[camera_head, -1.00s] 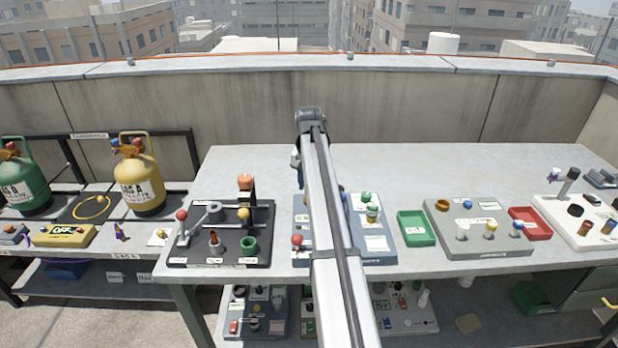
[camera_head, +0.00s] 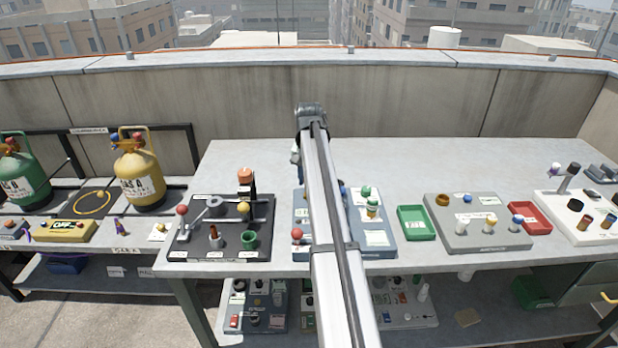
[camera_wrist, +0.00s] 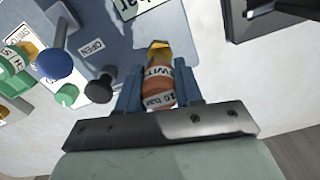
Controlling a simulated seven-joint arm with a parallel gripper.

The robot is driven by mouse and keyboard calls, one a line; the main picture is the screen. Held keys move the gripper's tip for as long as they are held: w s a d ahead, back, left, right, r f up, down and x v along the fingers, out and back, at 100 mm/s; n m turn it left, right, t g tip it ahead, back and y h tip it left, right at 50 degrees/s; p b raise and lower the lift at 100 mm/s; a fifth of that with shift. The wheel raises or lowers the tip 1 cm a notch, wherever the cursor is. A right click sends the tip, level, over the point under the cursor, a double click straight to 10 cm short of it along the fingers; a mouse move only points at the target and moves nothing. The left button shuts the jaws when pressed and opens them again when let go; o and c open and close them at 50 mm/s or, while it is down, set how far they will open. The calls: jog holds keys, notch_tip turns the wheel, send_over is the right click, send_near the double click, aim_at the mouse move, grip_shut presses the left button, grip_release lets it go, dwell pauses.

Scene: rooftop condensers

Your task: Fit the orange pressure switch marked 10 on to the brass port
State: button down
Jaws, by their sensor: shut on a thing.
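In the wrist view my gripper (camera_wrist: 158,90) is shut on the orange pressure switch (camera_wrist: 157,80). The switch is a short orange-brown cylinder with pale label bands, one reading "10 bar". One blue finger is on each side of it. A brass-yellow piece (camera_wrist: 159,49) shows at the switch's far end, over the blue-grey board (camera_wrist: 120,45). I cannot tell whether this is the brass port or the switch's own fitting, or whether the switch is seated. In the head view my arm hides the gripper and the switch.
Close by on the board are a blue-headed knob (camera_wrist: 55,64), a black knob (camera_wrist: 99,90) and green-capped parts (camera_wrist: 67,95). A dark board (camera_head: 220,245) stands to the left in the head view, a green tray (camera_head: 416,223) to the right. The table's back is clear.

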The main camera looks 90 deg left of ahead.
jog(key=shift+f, duration=1.25)
dwell(1.4)
jog(key=c, duration=0.7)
grip_release()
jog(key=shift+o, duration=0.2)
notch_tip(320, 180, up, 14)
jog(key=shift+f, duration=0.1)
